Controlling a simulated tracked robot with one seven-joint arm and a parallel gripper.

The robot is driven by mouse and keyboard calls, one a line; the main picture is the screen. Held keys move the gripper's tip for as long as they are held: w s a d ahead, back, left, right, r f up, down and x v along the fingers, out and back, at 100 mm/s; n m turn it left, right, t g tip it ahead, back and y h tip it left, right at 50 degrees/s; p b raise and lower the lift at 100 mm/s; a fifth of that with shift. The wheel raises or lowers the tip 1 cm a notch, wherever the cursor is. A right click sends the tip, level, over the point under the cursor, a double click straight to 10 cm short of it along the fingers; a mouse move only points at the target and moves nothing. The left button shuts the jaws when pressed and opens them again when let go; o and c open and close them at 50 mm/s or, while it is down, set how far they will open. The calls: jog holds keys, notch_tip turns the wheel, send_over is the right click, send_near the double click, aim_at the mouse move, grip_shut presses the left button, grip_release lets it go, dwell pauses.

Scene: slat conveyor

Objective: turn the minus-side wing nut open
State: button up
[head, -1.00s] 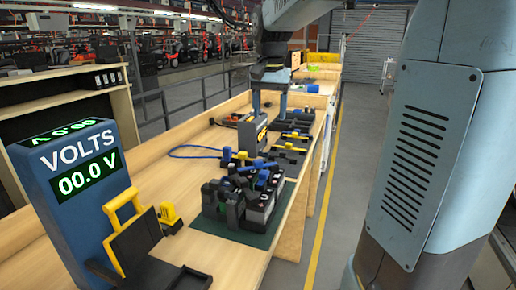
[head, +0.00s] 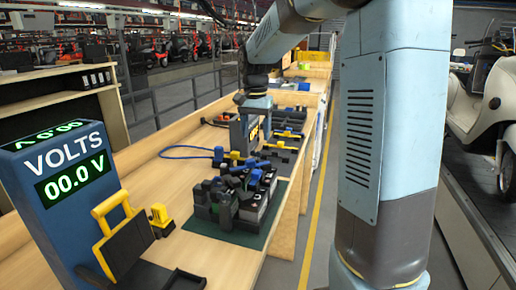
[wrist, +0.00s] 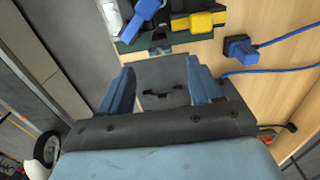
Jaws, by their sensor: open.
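A dark battery assembly (head: 232,205) stands on a green mat (head: 262,236) on the wooden bench. Blue and yellow handles sit on top of it, but I cannot tell which belongs to the minus-side wing nut. In the wrist view, a blue lever-like part (wrist: 144,16) lies tilted at the top, next to a yellow block (wrist: 200,20). My gripper (wrist: 160,86) is open and empty, its two blue fingers apart and below these parts in the picture. In the head view my gripper (head: 256,104) hangs beyond the battery, by a grey box with a yellow display.
A blue voltmeter (head: 65,215) reads 00.0 V at the left. A blue cable (head: 185,150) crosses the bench, with a blue plug (wrist: 240,48) in the wrist view.

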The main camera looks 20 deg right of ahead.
aim_at(256, 155)
jog(key=shift+f, duration=3)
jog(key=shift+c, duration=0.3)
